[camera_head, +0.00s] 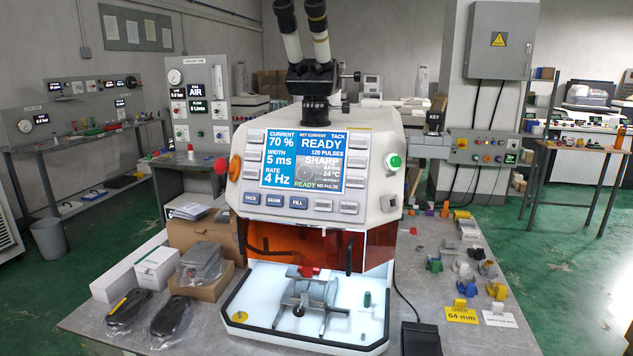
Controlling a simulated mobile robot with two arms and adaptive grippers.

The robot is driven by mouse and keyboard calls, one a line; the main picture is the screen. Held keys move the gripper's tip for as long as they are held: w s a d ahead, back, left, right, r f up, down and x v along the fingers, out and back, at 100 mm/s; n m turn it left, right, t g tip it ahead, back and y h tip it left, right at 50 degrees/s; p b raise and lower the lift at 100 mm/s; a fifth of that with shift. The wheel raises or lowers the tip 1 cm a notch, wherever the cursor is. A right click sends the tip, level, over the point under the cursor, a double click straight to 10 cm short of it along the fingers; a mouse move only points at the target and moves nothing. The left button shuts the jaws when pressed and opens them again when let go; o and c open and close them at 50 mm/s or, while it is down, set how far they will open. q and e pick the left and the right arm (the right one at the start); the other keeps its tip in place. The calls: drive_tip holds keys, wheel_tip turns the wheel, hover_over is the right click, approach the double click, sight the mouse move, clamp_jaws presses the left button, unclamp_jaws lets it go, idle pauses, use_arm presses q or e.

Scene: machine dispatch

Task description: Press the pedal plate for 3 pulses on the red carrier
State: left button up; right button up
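The welding machine (318,215) stands in the middle of the grey table, with a lit screen (317,160) reading READY, 70 %, 5 ms, 4 Hz and NO PULSE. In its bright chamber (260,290), behind and below an orange shield, a small red piece (309,271) sits on a grey metal fixture (305,296); it may be the red carrier. A black pedal plate (421,338) lies on the table to the right of the chamber, cut off by the bottom edge, with a black cable running up behind it. Neither of my grippers is in view.
Bagged black items (170,315) and cardboard boxes (203,284) crowd the table's left side. Several coloured pieces (462,287) and a yellow 64 mm card (462,315) lie at the right. Bare table shows between the pedal and these cards.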

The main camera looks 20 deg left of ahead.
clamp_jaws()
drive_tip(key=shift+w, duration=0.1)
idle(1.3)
